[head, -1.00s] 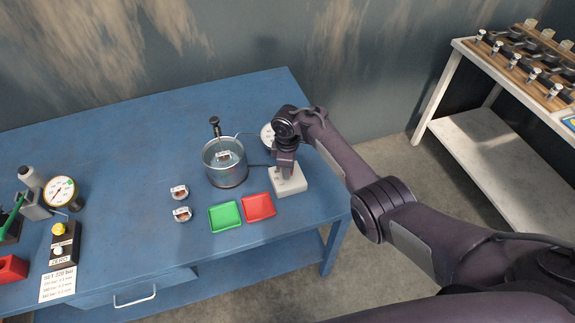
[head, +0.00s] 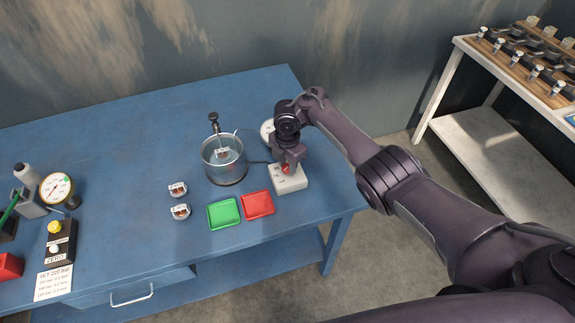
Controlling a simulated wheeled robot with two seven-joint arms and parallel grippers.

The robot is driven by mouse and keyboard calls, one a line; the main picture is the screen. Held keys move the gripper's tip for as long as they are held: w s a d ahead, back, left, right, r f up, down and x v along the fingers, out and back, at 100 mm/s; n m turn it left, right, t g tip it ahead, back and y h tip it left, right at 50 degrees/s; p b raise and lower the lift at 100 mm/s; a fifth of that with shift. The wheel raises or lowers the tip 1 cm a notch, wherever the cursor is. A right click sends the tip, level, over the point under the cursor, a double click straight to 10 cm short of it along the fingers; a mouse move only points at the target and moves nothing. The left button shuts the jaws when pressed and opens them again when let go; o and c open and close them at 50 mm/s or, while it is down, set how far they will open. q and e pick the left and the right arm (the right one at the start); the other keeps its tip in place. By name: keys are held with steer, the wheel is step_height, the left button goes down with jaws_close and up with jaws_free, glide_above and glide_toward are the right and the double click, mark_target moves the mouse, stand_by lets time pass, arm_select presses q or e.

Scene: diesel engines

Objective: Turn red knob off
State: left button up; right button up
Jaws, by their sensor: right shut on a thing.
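The red knob (head: 286,169) sits on top of a small white control box (head: 291,184) on the blue table, right of the metal pot. My right gripper (head: 286,165) reaches down over the box and is shut on the red knob. The knob is partly hidden by the fingers, and its exact setting cannot be read. My left gripper is out of view.
A metal pot of liquid (head: 224,170) stands left of the box, with a probe in it. Green (head: 223,213) and red (head: 257,204) trays lie in front, with two small parts (head: 179,211) to their left. A gauge (head: 57,189) stands far left.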

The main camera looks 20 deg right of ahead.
mark_target(287, 167)
steer(key=shift+n+b, duration=0.3)
steer(key=shift+n, duration=0.5)
steer(key=o, duration=1)
steer(key=shift+c, duration=0.2)
step_height(287, 167, up, 8)
steer(key=shift+f+p, duration=0.1)
steer(key=shift+p, duration=0.95)
steer(key=shift+f, duration=0.1)
